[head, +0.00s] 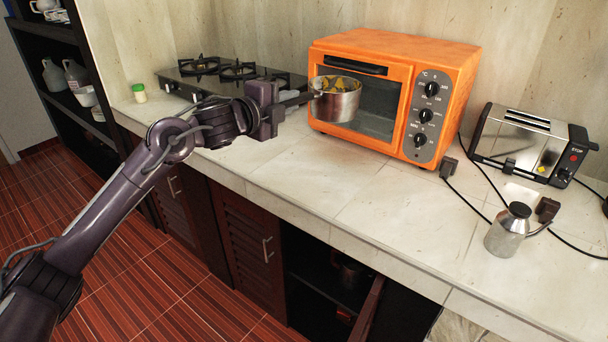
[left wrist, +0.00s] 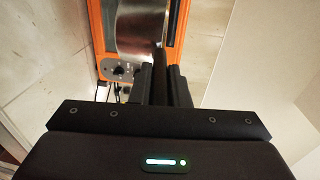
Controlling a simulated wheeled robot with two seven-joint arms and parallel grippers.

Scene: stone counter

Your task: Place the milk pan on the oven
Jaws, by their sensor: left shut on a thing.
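The milk pan (head: 338,103) is a small steel pan with something yellowish inside. It is held up in front of the orange oven (head: 400,52), overlapping its glass door in the head view. My left gripper (head: 290,101) is shut on the pan's handle, to the left of the pan. In the left wrist view the pan's shiny side (left wrist: 140,32) shows beyond the gripper fingers (left wrist: 160,85), with the orange oven (left wrist: 103,30) behind it. The oven's top is bare. My right gripper is not in view.
A gas stove (head: 225,72) is at the back left of the counter, with a small green-lidded jar (head: 139,93) beside it. A toaster (head: 525,143) and a metal bottle (head: 509,232) stand to the right, with cables around them. The counter front (head: 300,175) is clear.

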